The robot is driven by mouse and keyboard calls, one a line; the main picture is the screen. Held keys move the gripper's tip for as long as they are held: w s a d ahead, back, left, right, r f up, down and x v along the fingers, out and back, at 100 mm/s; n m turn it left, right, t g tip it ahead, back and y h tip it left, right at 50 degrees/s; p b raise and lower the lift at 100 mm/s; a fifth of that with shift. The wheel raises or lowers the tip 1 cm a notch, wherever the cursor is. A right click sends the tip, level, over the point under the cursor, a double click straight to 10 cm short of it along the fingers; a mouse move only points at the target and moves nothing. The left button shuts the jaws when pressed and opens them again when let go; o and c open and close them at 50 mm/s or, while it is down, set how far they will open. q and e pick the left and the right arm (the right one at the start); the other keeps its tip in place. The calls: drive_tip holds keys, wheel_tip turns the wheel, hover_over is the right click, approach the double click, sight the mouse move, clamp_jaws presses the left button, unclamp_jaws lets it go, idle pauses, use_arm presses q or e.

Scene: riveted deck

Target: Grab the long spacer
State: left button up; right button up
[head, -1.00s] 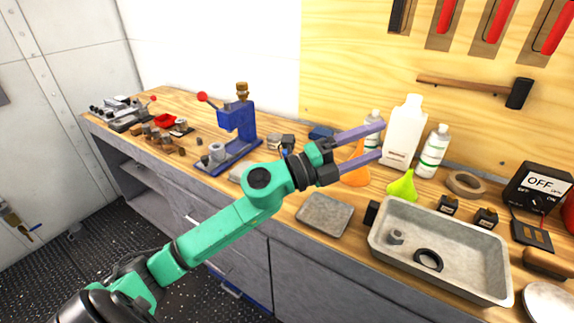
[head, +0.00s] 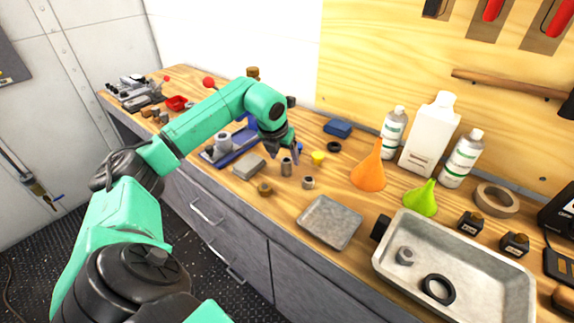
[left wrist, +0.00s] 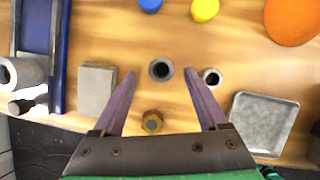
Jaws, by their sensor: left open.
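The long spacer (head: 286,167) is a grey metal tube standing upright on the wooden bench. In the left wrist view the long spacer (left wrist: 161,70) shows its dark bore, in line with the gap between my fingertips. My left gripper (head: 286,156) is open and points down at the long spacer, with a finger to either side in the wrist view; I see no contact. A shorter grey spacer (head: 308,183) stands just to the right, close to the right finger in the left wrist view (left wrist: 211,77). My right gripper is not in view.
A brass nut (head: 265,189) lies in front, a grey block (head: 249,167) to the left, a yellow cap (head: 318,158) behind. A flat square dish (head: 330,222), orange funnel (head: 369,172) and large tray (head: 462,275) are to the right. A blue press (head: 232,150) stands left.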

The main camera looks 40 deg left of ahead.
sight(286, 161)
use_arm(q)
drive_tip(key=p+x, duration=0.1)
drive_tip(key=x, duration=0.3)
drive_tip(key=shift+d+f, duration=0.1)
drive_tip(key=shift+f, duration=0.05)
drive_tip(key=shift+w+f, duration=0.15)
drive_tip(key=shift+f, duration=0.25)
drive_tip(key=shift+r, duration=0.1)
clamp_jaws()
